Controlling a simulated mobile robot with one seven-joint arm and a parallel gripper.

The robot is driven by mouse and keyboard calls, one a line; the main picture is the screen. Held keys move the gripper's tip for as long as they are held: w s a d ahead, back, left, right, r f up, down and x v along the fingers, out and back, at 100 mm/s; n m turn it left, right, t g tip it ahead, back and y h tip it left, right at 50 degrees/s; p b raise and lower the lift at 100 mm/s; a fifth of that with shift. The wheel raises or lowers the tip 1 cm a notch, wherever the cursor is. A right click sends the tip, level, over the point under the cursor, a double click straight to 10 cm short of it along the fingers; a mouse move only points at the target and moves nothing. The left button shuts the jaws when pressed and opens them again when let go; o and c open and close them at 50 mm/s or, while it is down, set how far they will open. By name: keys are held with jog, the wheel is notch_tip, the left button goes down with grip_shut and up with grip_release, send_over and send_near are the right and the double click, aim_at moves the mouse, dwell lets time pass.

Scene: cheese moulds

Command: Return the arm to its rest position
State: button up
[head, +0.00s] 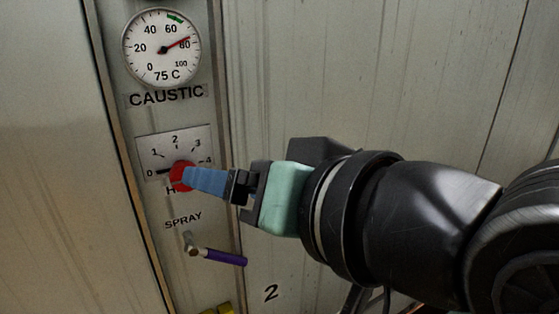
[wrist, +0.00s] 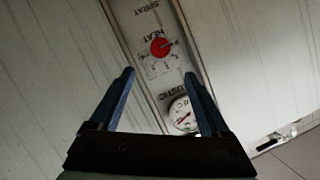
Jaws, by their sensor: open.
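My gripper (head: 190,179) is in front of the narrow control panel in the head view, its blue fingers pointing left and overlapping the red heat knob (head: 177,176). In the wrist view my gripper (wrist: 159,74) has its two blue fingers spread wide with nothing between them. The red knob (wrist: 161,47) shows there beyond the fingertips, apart from them. The knob's dark pointer appears to lie toward 0 on its plate (head: 153,147). My dark arm reaches in from the right.
Above the knob is the caustic temperature dial (head: 150,64), its red needle near 80. Pale metal panels stand on both sides. A yellow thing (head: 216,309) shows at the bottom edge.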

jog(key=w+d+r+m+t+h, duration=0.1)
jog(key=w+r+t+h, duration=0.1)
jog(key=r+t, duration=0.3)
jog(key=w+d+r+m+t+h, duration=0.1)
jog(key=w+d+r+t, duration=0.1)
jog(key=r+t, duration=0.3)
jog(key=s+d+r+t+h, duration=0.3)
jog(key=s+r+t+h, duration=0.4)
jog(key=shift+s+d+m+b, duration=0.25)
jog(key=shift+d+m+b, duration=0.1)
jog(key=shift+m+b, duration=0.05)
